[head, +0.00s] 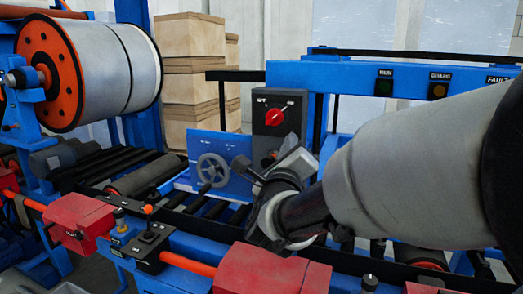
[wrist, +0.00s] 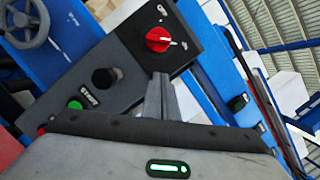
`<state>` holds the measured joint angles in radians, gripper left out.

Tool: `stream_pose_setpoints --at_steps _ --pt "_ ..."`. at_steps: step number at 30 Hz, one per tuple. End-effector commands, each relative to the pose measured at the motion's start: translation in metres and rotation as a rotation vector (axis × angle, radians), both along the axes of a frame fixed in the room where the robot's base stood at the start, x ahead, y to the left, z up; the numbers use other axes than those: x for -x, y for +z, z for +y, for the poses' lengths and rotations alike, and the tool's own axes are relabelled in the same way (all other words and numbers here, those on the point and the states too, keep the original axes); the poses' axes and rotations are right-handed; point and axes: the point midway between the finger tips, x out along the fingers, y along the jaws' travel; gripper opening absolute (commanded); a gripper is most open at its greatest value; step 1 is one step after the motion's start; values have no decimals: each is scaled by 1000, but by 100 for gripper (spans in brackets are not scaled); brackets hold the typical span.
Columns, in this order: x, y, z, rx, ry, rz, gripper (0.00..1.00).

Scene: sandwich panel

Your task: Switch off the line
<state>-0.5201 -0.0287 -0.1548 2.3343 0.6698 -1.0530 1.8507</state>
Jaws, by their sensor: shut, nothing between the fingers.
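A dark control box (head: 281,119) stands behind the conveyor and carries a red rotary switch (head: 275,117). The switch's white pointer is turned toward the label on its right, away from the label at its upper left. In the wrist view the red switch (wrist: 158,39) is just beyond my fingertips, with a gap between. My gripper (wrist: 160,76) is shut and empty, its fingers together below the switch in the picture. In the head view my gripper and wrist hide the lower part of the box.
Below the switch are a black knob (wrist: 104,78), a green button (wrist: 75,104) by a START label, and a red button (wrist: 41,129). A grey handwheel (head: 213,169) is left of the box. A blue frame (head: 350,76) with indicator lamps crosses behind my arm.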

Motion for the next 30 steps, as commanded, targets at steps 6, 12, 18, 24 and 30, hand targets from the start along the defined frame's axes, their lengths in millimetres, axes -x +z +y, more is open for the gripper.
stream_pose_setpoints --at_steps 6,12,18,24,30 --pt "-21 22 13 -1 4 -2 0" --pt "-25 31 23 0 2 -1 0" --pt "-25 31 24 0 1 0 0" --pt "-25 31 23 1 1 0 0" --pt "-31 32 22 30 0 10 0"
